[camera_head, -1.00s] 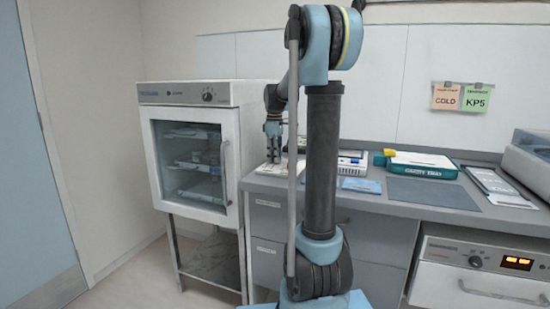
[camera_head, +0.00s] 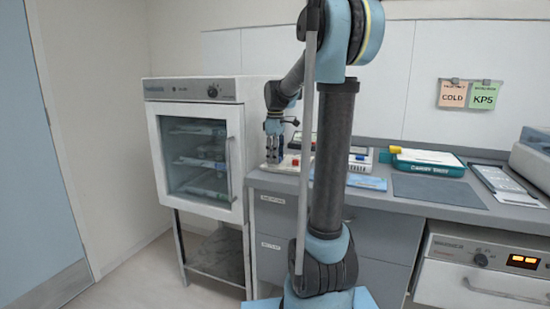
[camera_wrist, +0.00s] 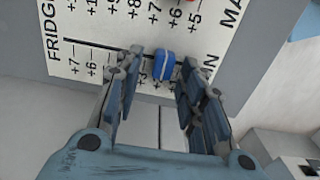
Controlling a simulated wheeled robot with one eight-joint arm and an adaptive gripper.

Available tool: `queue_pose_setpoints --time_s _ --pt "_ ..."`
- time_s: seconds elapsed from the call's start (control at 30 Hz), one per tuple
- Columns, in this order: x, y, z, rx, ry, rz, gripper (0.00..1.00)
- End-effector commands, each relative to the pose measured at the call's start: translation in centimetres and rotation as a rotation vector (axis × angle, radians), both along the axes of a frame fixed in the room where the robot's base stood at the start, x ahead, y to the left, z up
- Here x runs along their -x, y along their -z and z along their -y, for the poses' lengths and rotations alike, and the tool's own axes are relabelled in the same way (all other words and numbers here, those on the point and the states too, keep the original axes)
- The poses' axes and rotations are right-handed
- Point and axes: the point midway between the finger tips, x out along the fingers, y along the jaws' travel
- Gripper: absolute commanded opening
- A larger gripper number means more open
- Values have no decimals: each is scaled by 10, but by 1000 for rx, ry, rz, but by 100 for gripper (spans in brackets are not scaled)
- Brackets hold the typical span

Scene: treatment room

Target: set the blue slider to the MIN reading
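The blue slider (camera_wrist: 164,64) shows in the wrist view on a white printed panel (camera_wrist: 110,25), at the right part of a dark slot line. Rows of numbers run beside it; "+3" is close to it, partly hidden by a finger. In the head view my gripper (camera_head: 273,152) points down over the panel (camera_head: 287,168) at the counter's left end.
A red slider shows at the wrist view's top edge (camera_wrist: 190,1). The glass-door fridge (camera_head: 197,155) stands left of the counter. Right along the counter are a green-and-white tray (camera_head: 428,163) and a clipboard (camera_head: 505,184).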

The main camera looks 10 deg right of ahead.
Motion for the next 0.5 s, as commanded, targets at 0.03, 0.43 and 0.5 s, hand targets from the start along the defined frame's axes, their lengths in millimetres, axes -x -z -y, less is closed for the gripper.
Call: queue_pose_setpoints --time_s 0.03,0.43,0.5 --pt "0 0 0 0 0 0 37" --pt "0 -32 0 0 0 0 37" --pt "-1 -45 0 0 0 0 37"
